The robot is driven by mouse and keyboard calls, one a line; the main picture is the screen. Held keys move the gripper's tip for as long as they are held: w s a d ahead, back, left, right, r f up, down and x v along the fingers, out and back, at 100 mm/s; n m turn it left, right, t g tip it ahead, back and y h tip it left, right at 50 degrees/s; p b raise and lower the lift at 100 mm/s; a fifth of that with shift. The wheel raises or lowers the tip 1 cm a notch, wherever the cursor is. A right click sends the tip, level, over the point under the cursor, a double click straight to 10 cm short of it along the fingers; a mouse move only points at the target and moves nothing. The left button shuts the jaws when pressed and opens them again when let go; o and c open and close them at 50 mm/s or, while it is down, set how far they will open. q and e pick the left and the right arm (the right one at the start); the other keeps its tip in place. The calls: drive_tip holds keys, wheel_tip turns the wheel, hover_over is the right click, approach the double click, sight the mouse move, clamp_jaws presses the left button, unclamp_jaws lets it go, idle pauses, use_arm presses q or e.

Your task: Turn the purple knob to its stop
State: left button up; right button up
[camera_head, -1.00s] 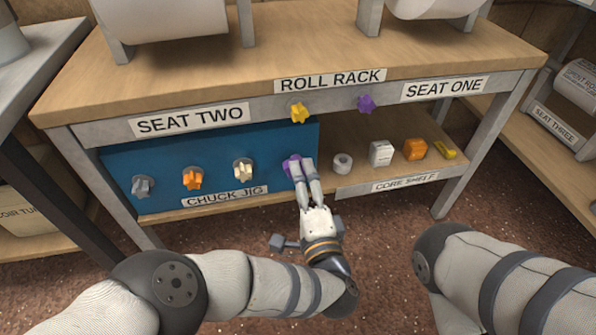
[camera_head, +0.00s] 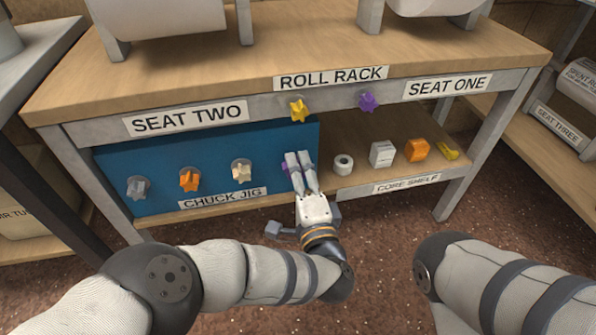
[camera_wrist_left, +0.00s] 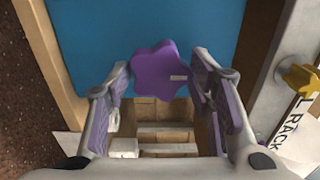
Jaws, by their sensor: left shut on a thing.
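A purple star-shaped knob (camera_head: 285,169) sits at the right end of the blue chuck jig panel (camera_head: 215,172). My left gripper (camera_head: 298,156) reaches up to it and hides most of it in the head view. In the left wrist view the knob (camera_wrist_left: 160,70) lies between the two fingers, with a small pale mark on its face. My left gripper is shut on this knob. A second purple knob (camera_head: 368,102) is on the roll rack's front rail, apart from the gripper. My right gripper is out of view.
Grey (camera_head: 138,187), orange (camera_head: 189,180) and cream (camera_head: 241,171) knobs line the panel to the left. A yellow knob (camera_head: 298,110) is on the rail above. The core shelf on the right holds a white ring (camera_head: 343,164) and several small items.

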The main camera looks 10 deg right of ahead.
use_arm(q)
drive_tip(key=n, duration=2.5)
drive_tip(key=o, duration=1.1)
drive_tip(key=shift+o, duration=0.2)
